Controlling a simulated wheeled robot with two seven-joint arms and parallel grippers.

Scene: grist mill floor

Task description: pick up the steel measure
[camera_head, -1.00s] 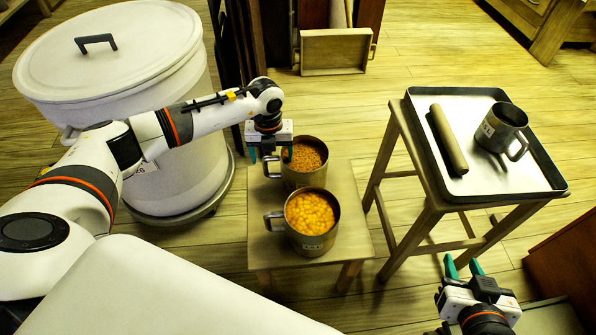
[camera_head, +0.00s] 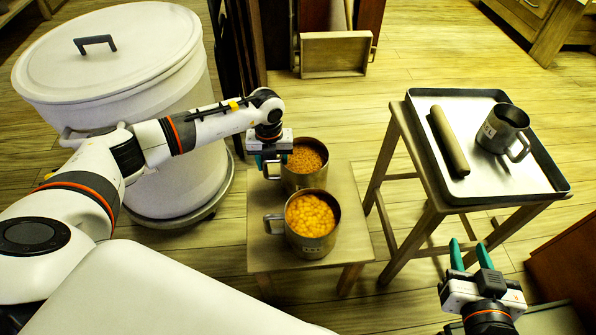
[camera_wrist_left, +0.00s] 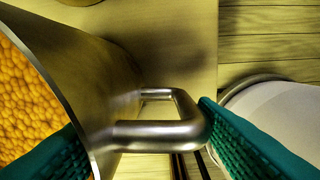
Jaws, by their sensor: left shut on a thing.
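Two steel measures stand upright on the low wooden stool. The far one (camera_head: 303,178) holds small orange grains, and the near one (camera_head: 312,238) holds larger orange-yellow lumps. A third, dark metal measure (camera_head: 502,130) stands on the tray. My left gripper (camera_head: 270,162) is at the handle side of the far measure, pointing down. In the left wrist view its green fingers (camera_wrist_left: 140,118) are on either side of the handle and rim of this measure (camera_wrist_left: 100,75), shut on it; exact finger contact is partly hidden. My right gripper (camera_head: 470,253) is open and empty, in front of the tray stand.
The low stool (camera_head: 345,210) carries both filled measures close together. A metal tray (camera_head: 440,96) on a wooden stand holds a wooden roller (camera_head: 449,140). A large white lidded bin (camera_head: 165,130) is left of the stool. Floor shows between stool and stand.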

